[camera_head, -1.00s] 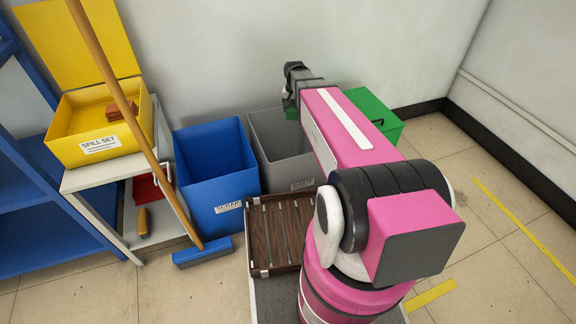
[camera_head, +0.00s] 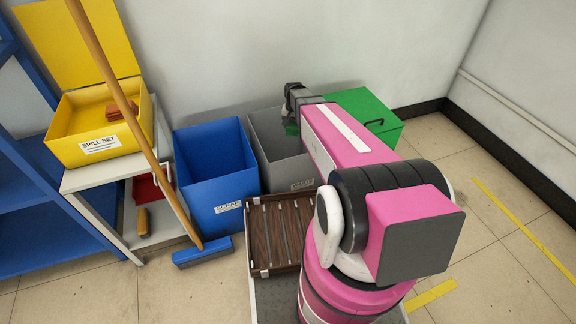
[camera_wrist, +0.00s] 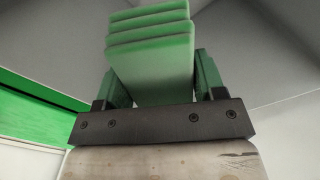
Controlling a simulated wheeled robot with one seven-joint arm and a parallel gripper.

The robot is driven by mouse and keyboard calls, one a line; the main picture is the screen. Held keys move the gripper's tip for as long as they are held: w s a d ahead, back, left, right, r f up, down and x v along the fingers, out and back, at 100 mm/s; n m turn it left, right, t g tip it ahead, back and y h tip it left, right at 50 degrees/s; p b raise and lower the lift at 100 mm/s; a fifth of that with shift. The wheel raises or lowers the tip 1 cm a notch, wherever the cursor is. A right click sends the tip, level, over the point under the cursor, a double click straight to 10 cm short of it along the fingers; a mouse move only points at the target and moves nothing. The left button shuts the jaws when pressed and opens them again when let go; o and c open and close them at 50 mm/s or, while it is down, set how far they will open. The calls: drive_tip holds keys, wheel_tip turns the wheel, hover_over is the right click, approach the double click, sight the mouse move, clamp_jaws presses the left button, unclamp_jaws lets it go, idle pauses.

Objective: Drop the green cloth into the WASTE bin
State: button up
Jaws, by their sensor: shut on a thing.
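The green cloth (camera_wrist: 152,65) is a folded stack of layers between the two fingers of my gripper (camera_wrist: 152,85) in the wrist view. My gripper is shut on it. In the head view my gripper (camera_head: 291,122) is over the open grey bin (camera_head: 276,160), and a little of the green cloth (camera_head: 291,129) shows below it. The grey walls of the bin surround the cloth in the wrist view.
A blue bin (camera_head: 215,172) labelled SCRAP stands left of the grey bin. A green box (camera_head: 371,118) with a handle stands to its right. A broom (camera_head: 203,250) leans by a white cart with a yellow SPILL SET box (camera_head: 95,140). A brown slatted tray (camera_head: 280,231) is in front.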

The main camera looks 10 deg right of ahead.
drive_tip(key=shift+f, duration=0.4)
drive_tip(key=o, duration=1)
drive_tip(key=shift+c, duration=0.2)
wheel_tip(320, 180, up, 11)
drive_tip(key=shift+f, duration=0.1)
